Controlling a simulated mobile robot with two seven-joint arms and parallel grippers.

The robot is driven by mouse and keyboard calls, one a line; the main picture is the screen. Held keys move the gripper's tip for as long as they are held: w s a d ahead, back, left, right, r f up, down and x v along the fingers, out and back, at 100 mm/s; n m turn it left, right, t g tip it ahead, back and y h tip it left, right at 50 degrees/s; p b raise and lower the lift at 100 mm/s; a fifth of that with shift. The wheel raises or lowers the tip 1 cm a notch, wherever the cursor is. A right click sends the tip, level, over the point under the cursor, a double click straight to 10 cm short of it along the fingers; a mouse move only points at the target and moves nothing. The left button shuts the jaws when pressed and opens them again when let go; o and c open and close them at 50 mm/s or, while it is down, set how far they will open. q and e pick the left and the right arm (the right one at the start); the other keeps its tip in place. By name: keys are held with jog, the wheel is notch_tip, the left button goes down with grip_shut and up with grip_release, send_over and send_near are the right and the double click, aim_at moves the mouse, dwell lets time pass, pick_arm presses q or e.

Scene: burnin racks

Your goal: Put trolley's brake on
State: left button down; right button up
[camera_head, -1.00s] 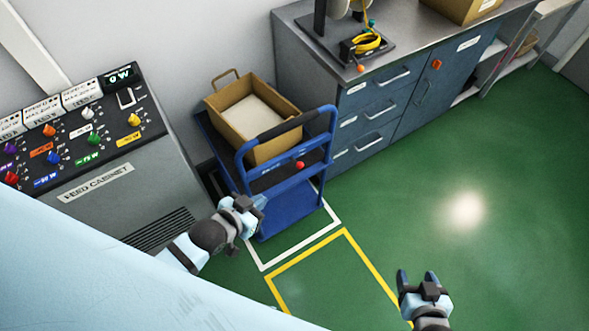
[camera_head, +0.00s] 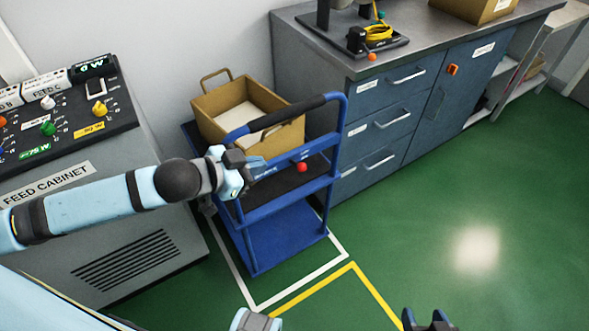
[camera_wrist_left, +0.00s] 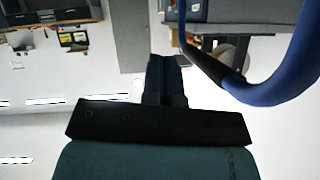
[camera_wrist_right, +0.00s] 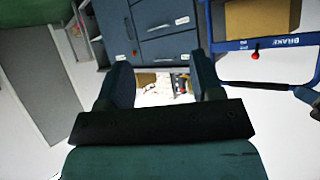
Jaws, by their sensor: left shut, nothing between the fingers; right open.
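The blue trolley (camera_head: 332,170) stands by the wall inside a white floor outline, with a black-gripped push handle (camera_head: 285,116). A red brake knob (camera_head: 301,167) sits on its upper crossbar; in the right wrist view the knob (camera_wrist_right: 255,55) is beside the word BRAKE. My left gripper (camera_head: 257,167) is shut and empty, a short way left of the knob and in front of the trolley in the head view. The blue handle (camera_wrist_left: 268,92) passes to its right in the left wrist view. My right gripper (camera_head: 428,320) is open and empty, low over the floor at the bottom edge.
A cardboard box (camera_head: 288,139) rides on the trolley. The green floor (camera_head: 470,190) at the right is clear.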

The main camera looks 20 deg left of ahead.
pick_arm(q)
jog(key=b, duration=0.2)
send_over(294, 164)
jog(key=s+d, duration=0.2)
jog(key=s, duration=0.2)
notch_tip(294, 164, down, 7)
jog(key=shift+w+a+f, duration=0.1)
jog(key=shift+a+f, duration=0.15)
jog(key=shift+f, duration=0.25)
pick_arm(e)
jog(key=shift+w+a+f, duration=0.1)
jog(key=shift+a+f, duration=0.05)
jog(key=shift+f, duration=0.15)
